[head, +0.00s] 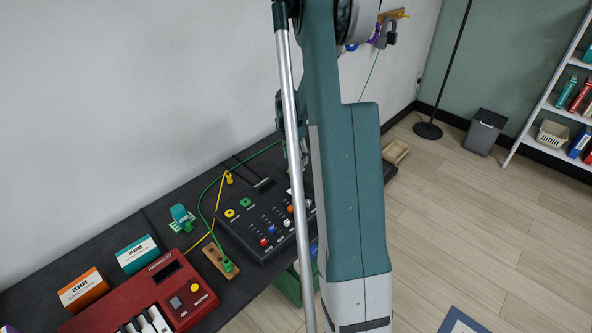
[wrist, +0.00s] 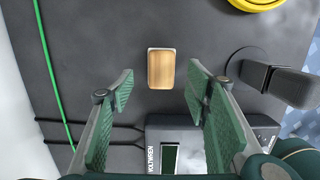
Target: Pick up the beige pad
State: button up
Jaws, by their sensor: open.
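The beige pad (wrist: 161,70) is a small rounded block with a wood-like face and a pale edge. It lies on the dark worktop in the upper middle of the wrist view. My gripper (wrist: 160,89) is open, its two green-padded fingers apart and empty. In the picture, the pad lies just beyond the fingertips, in line with the gap between them; I see no contact. In the head view my own arm covers that part of the worktop, and I cannot make out the pad.
A dark console (wrist: 165,145) lies below the pad, partly behind the fingers. A dark grey object (wrist: 290,82) stands at the right. A yellow ring (wrist: 256,3) lies at the top right. A green cable (wrist: 52,70) runs along the left. Bare worktop surrounds the pad.

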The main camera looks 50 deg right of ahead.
jog(key=shift+s+d+f+b, duration=0.15)
jog(key=shift+f+b, duration=0.1)
jog(key=shift+f, duration=0.6)
jog(key=shift+w+d+f+b, duration=0.1)
jog(key=shift+f+b, duration=0.15)
jog(key=shift+f, duration=0.65)
jog(key=shift+s+d+f+b, duration=0.15)
jog(key=shift+f+b, duration=0.1)
jog(key=shift+f, duration=0.6)
jog(key=shift+w, duration=0.1)
jog(key=c, duration=1)
